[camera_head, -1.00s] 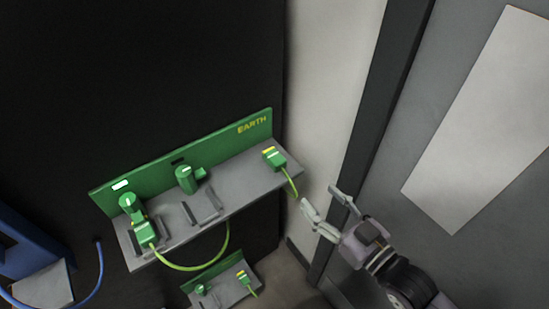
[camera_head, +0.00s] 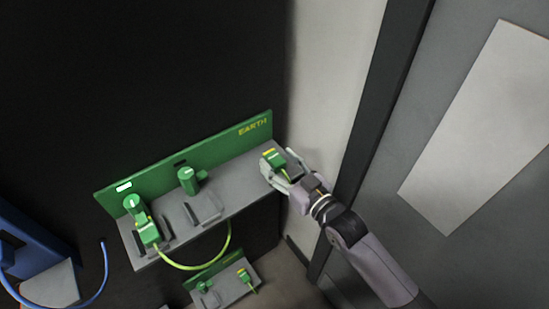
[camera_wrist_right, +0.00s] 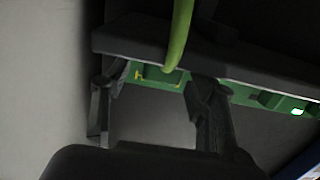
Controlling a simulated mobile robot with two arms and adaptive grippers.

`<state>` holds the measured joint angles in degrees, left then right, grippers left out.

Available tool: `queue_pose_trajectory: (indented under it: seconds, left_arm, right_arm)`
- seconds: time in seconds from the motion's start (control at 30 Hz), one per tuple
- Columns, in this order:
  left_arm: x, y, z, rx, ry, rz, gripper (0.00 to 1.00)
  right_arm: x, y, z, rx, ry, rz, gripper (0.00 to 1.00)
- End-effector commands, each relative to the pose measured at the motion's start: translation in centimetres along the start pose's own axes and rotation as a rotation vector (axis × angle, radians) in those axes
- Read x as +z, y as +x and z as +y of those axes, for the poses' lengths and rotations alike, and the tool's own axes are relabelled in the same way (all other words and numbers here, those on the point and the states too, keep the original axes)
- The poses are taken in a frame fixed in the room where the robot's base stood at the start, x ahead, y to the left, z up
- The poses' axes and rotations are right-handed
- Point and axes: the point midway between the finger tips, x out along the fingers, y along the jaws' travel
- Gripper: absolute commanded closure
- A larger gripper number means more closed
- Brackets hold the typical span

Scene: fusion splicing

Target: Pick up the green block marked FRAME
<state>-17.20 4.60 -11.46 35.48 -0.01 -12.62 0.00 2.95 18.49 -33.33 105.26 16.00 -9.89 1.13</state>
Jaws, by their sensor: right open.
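A green block (camera_head: 279,161) with a yellow top edge and a yellow-green cable sits at the right end of the grey shelf (camera_head: 236,184), below the EARTH lettering. Any FRAME marking is too small to read. My right gripper (camera_head: 279,160) is open at this block, with a finger on either side; I cannot tell whether they touch it. In the right wrist view the open fingers (camera_wrist_right: 155,100) show, with the cable (camera_wrist_right: 181,30) coming down to green between them. A second green block (camera_head: 149,233) with a cable sits at the shelf's left end. My left gripper is out of view.
A green back panel (camera_head: 222,150) stands behind the shelf. A round green fitting (camera_head: 187,178) is mid-shelf. A smaller lower shelf (camera_head: 232,290) holds similar green parts. A pale wall (camera_head: 325,85) is close to the right, and a blue structure (camera_head: 30,245) is at lower left.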

Motion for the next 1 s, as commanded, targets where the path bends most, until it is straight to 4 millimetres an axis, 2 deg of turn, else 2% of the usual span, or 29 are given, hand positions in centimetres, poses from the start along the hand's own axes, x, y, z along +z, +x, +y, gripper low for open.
queue_pose_trajectory:
  seconds: [0.1,0.37,1.0]
  left_arm:
    - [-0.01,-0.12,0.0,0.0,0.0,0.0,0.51]
    - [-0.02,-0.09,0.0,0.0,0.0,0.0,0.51]
    - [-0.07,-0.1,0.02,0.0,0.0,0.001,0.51]
  right_arm:
    - [-0.02,1.03,-0.01,-0.001,0.0,0.0,0.47]
    - [0.08,1.15,-0.01,-0.001,0.0,-0.001,0.48]
    - [0.06,1.11,0.01,0.0,0.0,-0.001,0.91]
